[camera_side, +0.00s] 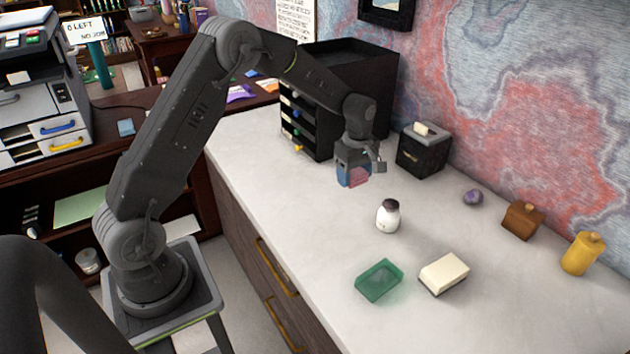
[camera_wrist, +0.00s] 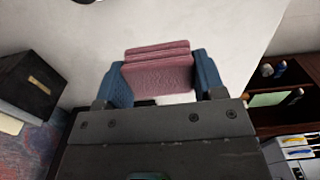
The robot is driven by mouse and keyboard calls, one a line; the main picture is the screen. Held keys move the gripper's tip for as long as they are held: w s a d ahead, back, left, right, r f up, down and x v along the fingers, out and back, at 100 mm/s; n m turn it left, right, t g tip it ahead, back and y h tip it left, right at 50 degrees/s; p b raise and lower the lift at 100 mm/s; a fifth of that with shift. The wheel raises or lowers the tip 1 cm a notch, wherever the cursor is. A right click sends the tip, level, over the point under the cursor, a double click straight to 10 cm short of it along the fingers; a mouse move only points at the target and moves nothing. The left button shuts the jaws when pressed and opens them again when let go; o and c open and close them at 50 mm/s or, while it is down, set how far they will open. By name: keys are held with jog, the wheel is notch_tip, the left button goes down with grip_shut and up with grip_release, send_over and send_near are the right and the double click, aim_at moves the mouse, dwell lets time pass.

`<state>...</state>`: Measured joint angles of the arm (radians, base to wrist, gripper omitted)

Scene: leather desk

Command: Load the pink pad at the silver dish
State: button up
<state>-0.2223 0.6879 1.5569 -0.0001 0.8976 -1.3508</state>
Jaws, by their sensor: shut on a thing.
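The pink pad (camera_wrist: 157,75) is a ribbed, layered block. It is gripped between the two blue fingers of my gripper (camera_wrist: 162,82) in the wrist view. In the side view the pad (camera_side: 358,176) shows at the fingertips of my gripper (camera_side: 352,178). My gripper seems to hold it above the pale countertop, behind the white jar. I cannot make out a silver dish in either view.
A white jar with a dark top (camera_side: 388,216) stands mid-counter. A cream block (camera_side: 444,273) lies right of the green dish. A black box (camera_side: 423,150), purple lump (camera_side: 472,197), brown container (camera_side: 522,220) and yellow bottle (camera_side: 582,253) line the wall. A black drawer unit (camera_side: 365,90) stands behind.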

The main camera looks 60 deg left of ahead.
send_near(391, 204)
jog(key=shift+s+a+f, duration=0.25)
jog(key=shift+a+f, duration=0.05)
jog(key=shift+a, duration=0.1)
jog(key=shift+w+d, duration=0.3)
jog(key=shift+d, duration=0.15)
jog(key=shift+f, duration=2.9)
jog(key=shift+f, duration=1)
jog(key=shift+r, duration=3.55)
